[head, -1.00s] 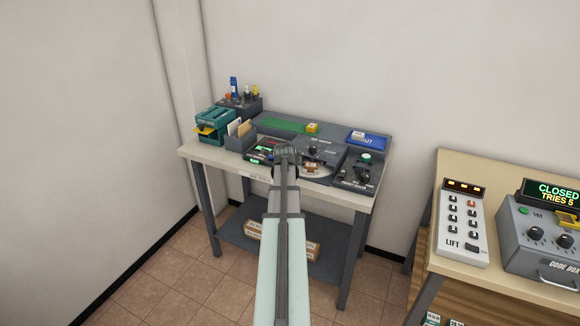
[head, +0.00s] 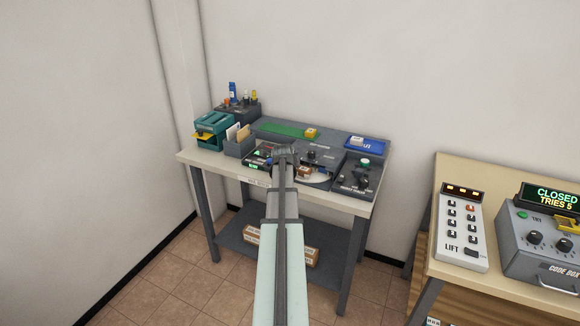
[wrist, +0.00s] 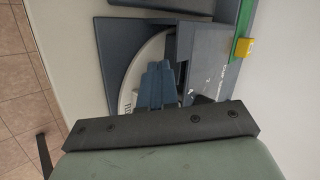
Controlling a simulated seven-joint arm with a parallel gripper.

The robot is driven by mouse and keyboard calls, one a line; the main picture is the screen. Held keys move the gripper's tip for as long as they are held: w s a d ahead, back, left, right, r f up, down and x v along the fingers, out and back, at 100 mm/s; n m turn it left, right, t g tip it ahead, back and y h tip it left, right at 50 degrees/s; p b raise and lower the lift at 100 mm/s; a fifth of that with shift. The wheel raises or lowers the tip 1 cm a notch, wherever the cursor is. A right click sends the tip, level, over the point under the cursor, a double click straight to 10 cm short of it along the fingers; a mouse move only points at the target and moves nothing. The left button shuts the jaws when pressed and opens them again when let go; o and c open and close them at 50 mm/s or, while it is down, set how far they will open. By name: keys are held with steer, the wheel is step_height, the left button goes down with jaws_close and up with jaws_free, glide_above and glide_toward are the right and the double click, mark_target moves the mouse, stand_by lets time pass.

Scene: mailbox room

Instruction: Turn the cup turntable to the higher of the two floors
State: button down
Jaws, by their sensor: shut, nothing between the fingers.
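The cup turntable shows as a pale round disc (head: 318,178) set in the grey console on the table, with a small brown block (head: 304,171) on it. In the wrist view the pale disc (wrist: 130,88) curves out from under my gripper, with partly hidden lettering near its rim. My gripper (wrist: 160,70) is shut, its blue-grey fingers together over the disc; whether they touch it I cannot tell. In the head view my gripper (head: 284,152) is over the left part of the turntable, and my arm hides part of the console. No floor number is readable on the turntable.
A teal device (head: 212,128) and an envelope holder (head: 238,146) stand left. A lift panel (head: 463,228) and a code box (head: 540,240) reading "CLOSED TRIES 5" are on the right table.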

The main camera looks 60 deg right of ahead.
steer(key=a, duration=0.4)
steer(key=shift+w+a, duration=0.1)
steer(key=w+v, duration=0.2)
steer(key=v, duration=0.7)
steer(key=shift+w+a+r, duration=0.3)
steer(key=shift+a+r, duration=0.05)
steer(key=shift+a, duration=0.1)
